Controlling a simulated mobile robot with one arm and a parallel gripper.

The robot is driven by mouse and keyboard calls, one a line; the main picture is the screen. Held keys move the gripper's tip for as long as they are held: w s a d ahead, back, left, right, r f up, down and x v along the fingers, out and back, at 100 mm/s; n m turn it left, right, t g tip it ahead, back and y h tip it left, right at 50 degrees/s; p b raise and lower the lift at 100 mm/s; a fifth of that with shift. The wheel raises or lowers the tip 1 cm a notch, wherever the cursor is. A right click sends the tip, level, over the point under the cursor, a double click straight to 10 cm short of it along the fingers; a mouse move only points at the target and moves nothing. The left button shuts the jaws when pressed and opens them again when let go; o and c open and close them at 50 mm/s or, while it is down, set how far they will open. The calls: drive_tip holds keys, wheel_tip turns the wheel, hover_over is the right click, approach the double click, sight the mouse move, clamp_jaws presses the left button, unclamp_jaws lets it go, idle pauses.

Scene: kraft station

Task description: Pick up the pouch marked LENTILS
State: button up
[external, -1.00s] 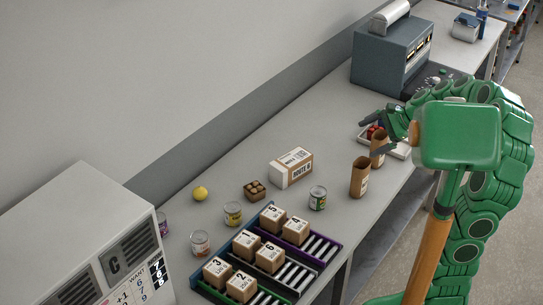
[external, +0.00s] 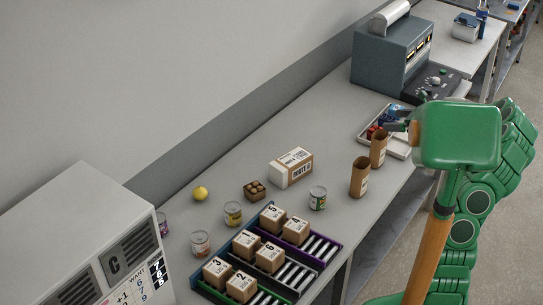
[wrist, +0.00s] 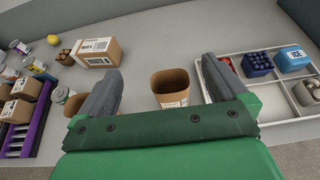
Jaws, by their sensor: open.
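Two open-topped brown kraft pouches stand upright on the bench in the external view, a nearer one (external: 359,178) and a farther one (external: 378,151). Their labels are too small to read, so I cannot tell which is marked LENTILS. In the wrist view one pouch (wrist: 171,88) stands upright ahead, between the lines of my fingers, with a white label low on its front. The other pouch (wrist: 76,104) is mostly hidden behind my left finger. My gripper (wrist: 158,72) is open and empty. In the external view it is largely hidden behind my green body.
A white divided tray (wrist: 285,112) with red and blue items is right of the pouch. A can (external: 317,198), a ROUTE carton (external: 291,167), a lemon (external: 200,193) and a rack of numbered boxes (external: 331,250) lie to the left. Bare bench lies behind the pouches.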

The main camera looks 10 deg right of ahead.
approach(376, 136)
drive_tip(key=w+f, duration=0.1)
drive_tip(key=w+a+f, duration=0.1)
drive_tip(key=shift+w+a+f, duration=0.15)
drive_tip(key=shift+w+f, duration=0.2)
drive_tip(key=shift+f, duration=0.05)
drive_tip(key=shift+w+r+x, duration=0.1)
drive_tip(key=shift+x, duration=1.8)
drive_tip(key=shift+w+r+x, duration=0.1)
drive_tip(key=shift+w+x, duration=0.05)
drive_tip(key=shift+x, duration=1.75)
drive_tip(key=c, duration=1.2)
drive_tip(key=shift+c, duration=0.3)
drive_tip(key=shift+r, duration=0.1)
